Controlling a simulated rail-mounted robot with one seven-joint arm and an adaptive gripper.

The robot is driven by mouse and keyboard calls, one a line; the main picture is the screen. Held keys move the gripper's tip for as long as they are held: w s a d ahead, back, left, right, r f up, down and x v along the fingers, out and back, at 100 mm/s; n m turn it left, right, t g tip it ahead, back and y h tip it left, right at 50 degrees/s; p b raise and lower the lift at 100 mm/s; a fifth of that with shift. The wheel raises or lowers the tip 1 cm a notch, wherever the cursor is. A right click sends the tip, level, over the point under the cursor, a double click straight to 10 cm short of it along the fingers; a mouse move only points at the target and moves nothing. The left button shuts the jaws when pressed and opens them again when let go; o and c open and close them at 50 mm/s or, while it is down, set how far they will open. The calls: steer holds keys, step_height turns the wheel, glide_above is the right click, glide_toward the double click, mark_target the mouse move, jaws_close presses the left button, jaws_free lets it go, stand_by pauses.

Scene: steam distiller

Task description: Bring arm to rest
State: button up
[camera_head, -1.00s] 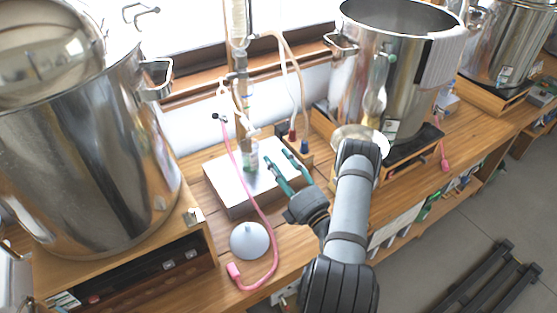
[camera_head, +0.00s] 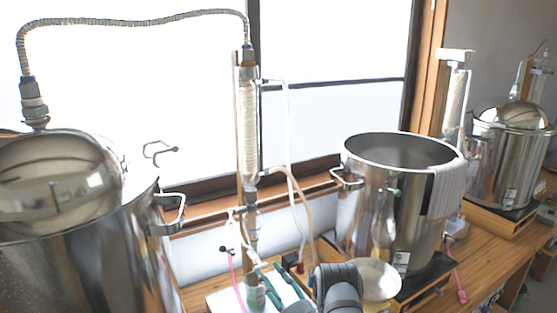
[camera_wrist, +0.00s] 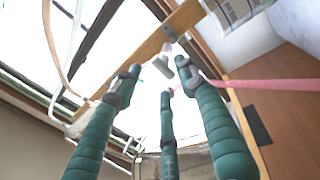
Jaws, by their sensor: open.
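My gripper (camera_head: 274,268) shows at the bottom of the head view, with teal fingers spread apart and nothing seen between them. It is beside a small clear bottle (camera_head: 256,294) with a greenish tint, under the glass condenser column (camera_head: 248,125). I cannot tell whether a finger touches the bottle. In the wrist view my gripper (camera_wrist: 158,78) has three teal fingers spread, pointing up past a wooden post. The lower part of my arm is cut off by the bottom edge of the head view.
A large steel pot with a domed lid (camera_head: 60,185) stands at left. An open steel pot (camera_head: 390,200) stands right of my arm, with a pale round dish (camera_head: 376,280) in front. Hoses and a pink cord (camera_head: 236,280) hang near my gripper. The wooden bench (camera_head: 485,262) runs right.

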mark_target(262, 267)
steer(key=shift+x, duration=1.75)
steer(key=shift+d+f, duration=0.1)
steer(key=v, duration=1.2)
steer(key=x, duration=1.2)
steer(key=shift+w, duration=0.15)
steer(key=n, duration=0.2)
steer(key=shift+n+y, duration=0.3)
steer(key=shift+s+n+g+y+p, duration=0.15)
steer(key=shift+n+g+p, duration=0.45)
steer(key=shift+n, duration=1.45)
steer(key=shift+n+g+y+p, duration=0.3)
steer(key=shift+n+p, duration=0.55)
steer(key=shift+n, duration=1.25)
steer(key=shift+s+n+g+y+p, duration=0.1)
steer(key=shift+n+g+p, duration=0.55)
steer(key=shift+n, duration=1.4)
steer(key=shift+w+r, duration=0.1)
steer(key=shift+r, duration=0.1)
